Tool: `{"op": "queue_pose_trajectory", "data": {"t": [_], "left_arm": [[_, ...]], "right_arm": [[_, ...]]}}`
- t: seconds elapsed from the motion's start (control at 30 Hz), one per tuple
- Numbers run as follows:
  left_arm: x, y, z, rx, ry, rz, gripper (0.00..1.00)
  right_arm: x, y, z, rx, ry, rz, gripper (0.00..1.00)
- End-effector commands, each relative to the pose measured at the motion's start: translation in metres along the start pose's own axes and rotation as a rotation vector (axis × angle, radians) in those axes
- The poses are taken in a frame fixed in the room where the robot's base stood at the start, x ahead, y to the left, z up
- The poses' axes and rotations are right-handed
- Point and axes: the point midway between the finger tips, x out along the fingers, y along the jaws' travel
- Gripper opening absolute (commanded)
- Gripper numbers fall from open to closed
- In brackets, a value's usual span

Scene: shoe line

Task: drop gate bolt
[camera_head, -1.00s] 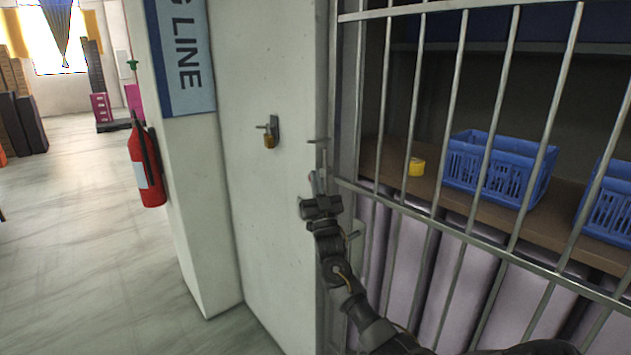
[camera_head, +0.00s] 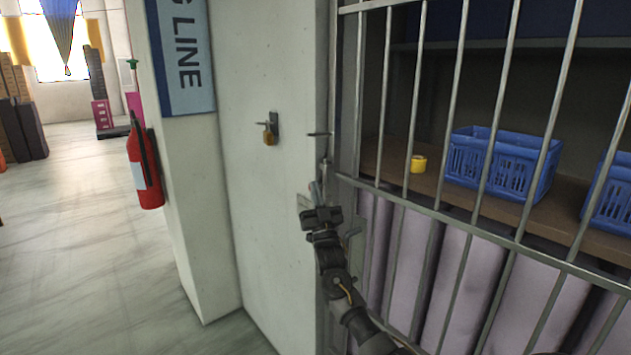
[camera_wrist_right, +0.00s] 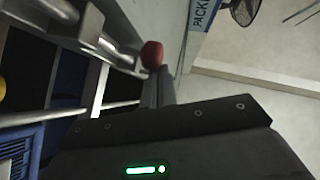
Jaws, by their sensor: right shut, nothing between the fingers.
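The barred metal gate (camera_head: 437,195) stands to the right of a white wall post. Its bolt (camera_head: 324,168) is at the gate's left edge, beside the post; it is small here and its exact position is hard to read. A red knob (camera_wrist_right: 152,55) shows in the right wrist view, just beyond the fingertips. My right gripper (camera_head: 316,190) is shut and empty, pointing up just below the bolt. Its fingers (camera_wrist_right: 160,85) also show in the wrist view, close to the red knob; I cannot tell whether they touch it. My left gripper is out of view.
A brass padlock (camera_head: 269,137) hangs from a hook on the white wall. Behind the bars, a shelf holds blue baskets (camera_head: 500,165) and a yellow roll (camera_head: 418,164). A red fire extinguisher (camera_head: 145,170) is on the post's left side. The floor at left is open.

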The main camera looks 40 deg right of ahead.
Motion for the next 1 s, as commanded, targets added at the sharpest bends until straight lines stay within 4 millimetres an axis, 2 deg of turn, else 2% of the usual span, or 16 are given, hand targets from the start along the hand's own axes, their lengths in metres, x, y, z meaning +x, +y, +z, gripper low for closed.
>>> {"op": "queue_pose_trajectory", "data": {"t": [0.27, 0.3, 0.33, 0.6, 0.8, 1.0], "left_arm": [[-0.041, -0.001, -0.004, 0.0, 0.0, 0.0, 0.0], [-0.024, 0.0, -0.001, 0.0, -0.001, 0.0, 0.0], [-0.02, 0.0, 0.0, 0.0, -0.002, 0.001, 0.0], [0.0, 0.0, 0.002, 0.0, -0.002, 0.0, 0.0], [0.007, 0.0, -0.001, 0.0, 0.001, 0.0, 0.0], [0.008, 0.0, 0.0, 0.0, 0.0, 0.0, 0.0]], "right_arm": [[0.024, -0.009, -0.04, 0.006, 0.002, -0.005, 0.0], [0.003, -0.009, -0.029, 0.006, -0.003, -0.006, 0.0], [-0.005, -0.009, -0.027, 0.006, -0.002, -0.006, 0.0], [-0.056, -0.014, -0.028, 0.012, 0.0, -0.011, 0.0], [-0.078, -0.013, -0.03, 0.01, 0.002, -0.009, 0.0], [-0.083, -0.011, -0.031, 0.009, 0.003, -0.008, 0.0]]}}
